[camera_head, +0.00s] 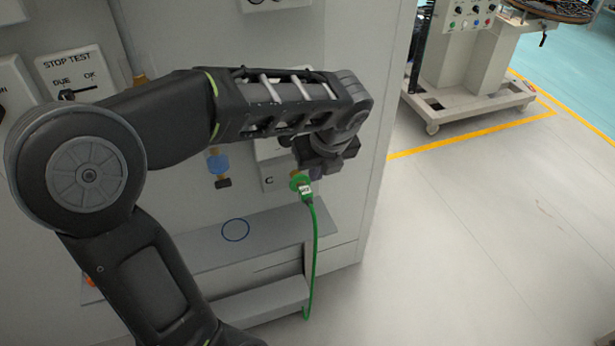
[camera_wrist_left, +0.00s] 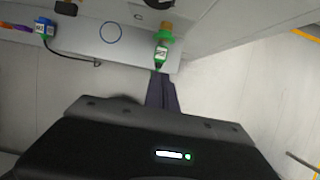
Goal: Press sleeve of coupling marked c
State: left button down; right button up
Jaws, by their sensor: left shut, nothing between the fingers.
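The coupling marked C is green, with a white-labelled plug (camera_head: 304,190) and a green hose hanging from it. A "C" plate (camera_head: 269,182) is on the panel just left of it. In the left wrist view the green plug (camera_wrist_left: 161,52) sits below a brass-coloured fitting. My left gripper (camera_head: 322,160) is at the coupling in the head view, its fingertips mostly hidden. In the left wrist view its fingers (camera_wrist_left: 159,84) are shut and empty, pointing at the plug's lower end. I cannot tell whether they touch. My right gripper is not in view.
A blue coupling (camera_head: 218,164) is on the panel to the left. A grey ledge (camera_head: 275,232) with a blue ring mark (camera_head: 235,230) lies below. A STOP TEST switch plate (camera_head: 70,72) is at upper left. The floor (camera_head: 470,230) to the right is clear, with a wheeled machine (camera_head: 465,80) beyond.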

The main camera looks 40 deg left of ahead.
pick_arm(q)
jog(key=shift+f, duration=0.15)
jog(key=b, duration=0.1)
send_near(302, 183)
jog(key=f, duration=0.1)
jog(key=s+d+f, duration=0.1)
jog(key=f, duration=0.3)
jog(key=shift+s+d, duration=0.3)
jog(key=shift+d, duration=0.1)
jog(key=w+a, duration=0.2)
jog(key=shift+a+f, duration=0.25)
jog(key=shift+a, duration=0.1)
jog(key=shift+w+a, duration=0.25)
jog(key=shift+a, duration=0.2)
